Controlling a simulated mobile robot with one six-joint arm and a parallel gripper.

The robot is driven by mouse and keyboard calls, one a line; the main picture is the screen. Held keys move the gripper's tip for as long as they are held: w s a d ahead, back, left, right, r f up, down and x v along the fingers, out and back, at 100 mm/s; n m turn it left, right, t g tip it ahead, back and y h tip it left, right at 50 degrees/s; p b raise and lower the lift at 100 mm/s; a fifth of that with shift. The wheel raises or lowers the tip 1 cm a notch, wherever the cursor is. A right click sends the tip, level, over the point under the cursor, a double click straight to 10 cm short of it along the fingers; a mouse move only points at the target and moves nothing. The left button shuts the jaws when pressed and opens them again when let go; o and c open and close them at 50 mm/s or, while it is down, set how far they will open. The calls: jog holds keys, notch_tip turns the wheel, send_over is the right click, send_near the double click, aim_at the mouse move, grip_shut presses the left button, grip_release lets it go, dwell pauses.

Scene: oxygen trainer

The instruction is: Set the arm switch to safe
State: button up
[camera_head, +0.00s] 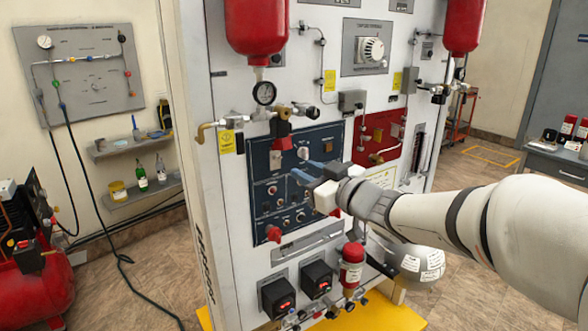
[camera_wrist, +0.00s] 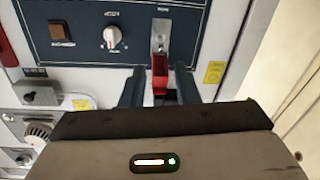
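The navy control panel (camera_head: 262,200) shows in the head view and in the wrist view (camera_wrist: 205,55). On its upper left in the head view is a switch with a raised red guard (camera_head: 282,135) above a pale plate (camera_head: 276,160). The wrist view shows it inverted: the red guard (camera_wrist: 160,75) and silver plate (camera_wrist: 160,36). The lever's position and label are too small to read. My gripper (camera_head: 305,172) is open before the panel, its fingers dark blue. In the wrist view my gripper (camera_wrist: 159,86) has a finger on each side of the guard; contact cannot be told.
A white knob (camera_head: 303,153) and an amber button (camera_head: 328,143) sit beside the switch. A gauge (camera_head: 264,92) and brass valve fittings stick out above it. A red panel (camera_head: 376,137) is to the right.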

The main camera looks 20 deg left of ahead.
aim_at(279, 158)
jog(key=x, duration=0.7)
jog(key=shift+a, duration=0.3)
jog(key=shift+w, duration=0.15)
jog(key=shift+c, duration=0.3)
grip_shut()
